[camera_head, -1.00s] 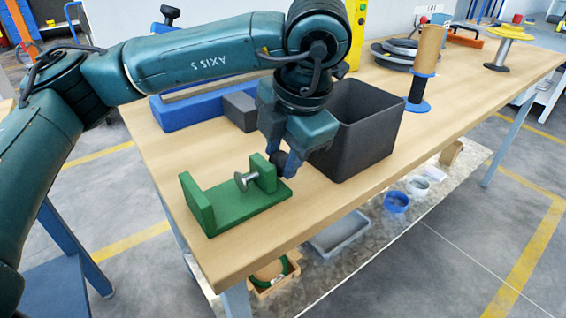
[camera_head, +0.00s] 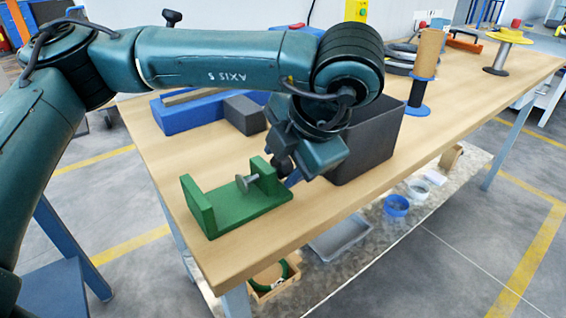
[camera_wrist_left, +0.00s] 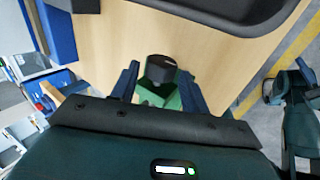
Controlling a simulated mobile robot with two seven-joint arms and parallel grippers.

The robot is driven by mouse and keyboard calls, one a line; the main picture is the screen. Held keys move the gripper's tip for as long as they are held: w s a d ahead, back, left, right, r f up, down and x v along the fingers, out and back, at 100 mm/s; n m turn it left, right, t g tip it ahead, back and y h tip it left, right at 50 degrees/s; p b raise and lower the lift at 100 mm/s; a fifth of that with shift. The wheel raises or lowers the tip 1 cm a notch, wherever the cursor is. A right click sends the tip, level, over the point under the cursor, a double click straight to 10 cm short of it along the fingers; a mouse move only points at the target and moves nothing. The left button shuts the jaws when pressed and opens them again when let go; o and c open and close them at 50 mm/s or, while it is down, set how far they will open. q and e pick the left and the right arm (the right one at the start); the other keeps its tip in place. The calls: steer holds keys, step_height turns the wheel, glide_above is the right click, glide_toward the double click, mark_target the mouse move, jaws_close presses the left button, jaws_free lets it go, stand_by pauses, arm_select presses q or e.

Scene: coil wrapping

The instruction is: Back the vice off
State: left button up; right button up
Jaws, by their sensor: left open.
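The green vice (camera_head: 236,204) lies near the front left of the table, with two upright jaws. A grey metal screw with a round pad (camera_head: 245,182) sticks out of its right jaw into the gap, clear of the left jaw. My left gripper (camera_head: 285,171) is at the vice's right end, tilted. In the left wrist view, its blue fingers (camera_wrist_left: 159,84) are open on either side of the vice's black knob (camera_wrist_left: 160,68), with the green vice (camera_wrist_left: 158,97) beyond. I cannot tell whether the fingers touch the knob.
A dark grey bin (camera_head: 366,150) stands close behind my left gripper. A blue channel (camera_head: 186,116) and grey block (camera_head: 244,114) lie at the back left. A spool with a tan roll (camera_head: 427,55) stands farther right. The front table edge is close to the vice.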

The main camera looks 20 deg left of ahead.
arm_select(q)
steer(key=shift+w+a+f+g+h, duration=0.1)
steer(key=shift+w+a+g+h, duration=0.1)
steer(key=shift+g+h, duration=0.3)
steer(key=shift+w+a+f+g+h, duration=0.15)
steer(key=shift+g+h, duration=0.25)
steer(key=shift+h, duration=0.2)
steer(key=shift+d+r, duration=0.1)
steer(key=shift+r, duration=0.05)
arm_select(e)
steer(key=shift+s+f, duration=0.2)
steer(key=shift+f, duration=0.55)
steer(key=shift+d, duration=0.1)
arm_select(q)
steer(key=shift+w+g+h+p, duration=0.1)
steer(key=shift+g+h+p, duration=0.2)
steer(key=shift+h+p, duration=0.15)
steer(key=shift+w+a+g+h+p, duration=0.2)
steer(key=shift+a+g+h+p, duration=0.15)
steer(key=shift+g+h, duration=0.55)
steer(key=shift+d+r, duration=0.1)
arm_select(e)
steer(key=shift+r+g, duration=0.3)
steer(key=shift+r, duration=0.1)
